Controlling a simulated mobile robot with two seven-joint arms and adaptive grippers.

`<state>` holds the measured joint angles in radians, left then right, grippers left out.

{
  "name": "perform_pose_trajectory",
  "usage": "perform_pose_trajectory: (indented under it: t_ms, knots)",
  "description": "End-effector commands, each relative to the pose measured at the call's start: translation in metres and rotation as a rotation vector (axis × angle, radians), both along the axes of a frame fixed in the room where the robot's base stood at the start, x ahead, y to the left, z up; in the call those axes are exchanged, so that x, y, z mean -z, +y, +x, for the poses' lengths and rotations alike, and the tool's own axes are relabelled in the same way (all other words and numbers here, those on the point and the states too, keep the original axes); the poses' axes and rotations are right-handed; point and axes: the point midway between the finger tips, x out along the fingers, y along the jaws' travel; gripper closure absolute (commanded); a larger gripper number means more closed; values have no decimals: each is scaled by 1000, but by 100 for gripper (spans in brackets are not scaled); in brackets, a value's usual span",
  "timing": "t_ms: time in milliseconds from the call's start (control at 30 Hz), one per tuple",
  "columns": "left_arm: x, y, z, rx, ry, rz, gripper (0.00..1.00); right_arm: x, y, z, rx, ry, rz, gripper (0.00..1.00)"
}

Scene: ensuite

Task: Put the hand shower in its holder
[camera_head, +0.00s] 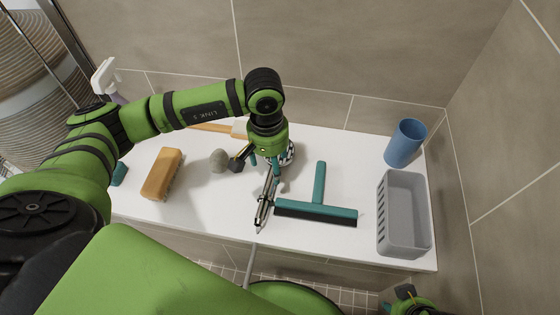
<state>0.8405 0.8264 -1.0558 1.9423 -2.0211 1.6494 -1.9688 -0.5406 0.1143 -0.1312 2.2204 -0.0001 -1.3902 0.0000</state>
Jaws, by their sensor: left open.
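The hand shower (265,205) lies on the white ledge (220,215), its chrome handle pointing toward me. Its round head (289,153) shows only in part behind my left gripper. A grey hose (250,266) runs from its lower end over the front edge. My left gripper (256,168) points down over the upper handle, close to the head. It is open; one dark finger shows left of the handle, and the wrist hides part of the other. I cannot tell whether it touches the shower. I cannot make out the holder. Green and black parts of my right arm (408,301) show at the bottom right.
A teal squeegee (318,208) lies right of the shower. A grey basket (404,245) and a blue cup (405,143) stand at the right end. A grey stone (219,160), an orange-brown block (162,174) and a spray bottle (105,78) are left. Tiled walls close the back and right.

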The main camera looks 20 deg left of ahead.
Motion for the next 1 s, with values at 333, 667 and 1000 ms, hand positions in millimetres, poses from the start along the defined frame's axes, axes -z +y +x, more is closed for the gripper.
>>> perform_pose_trajectory:
  t_ms: [333,667,1000]
  knots:
    - [44,-4,2,0,5,0,29,-18,-1,-2,1,-14,1,60]
    - [69,-4,4,0,1,0,29,-34,-2,-6,3,-21,1,60]
    - [69,-5,4,0,1,0,100,-34,-2,-6,3,-20,0,60]
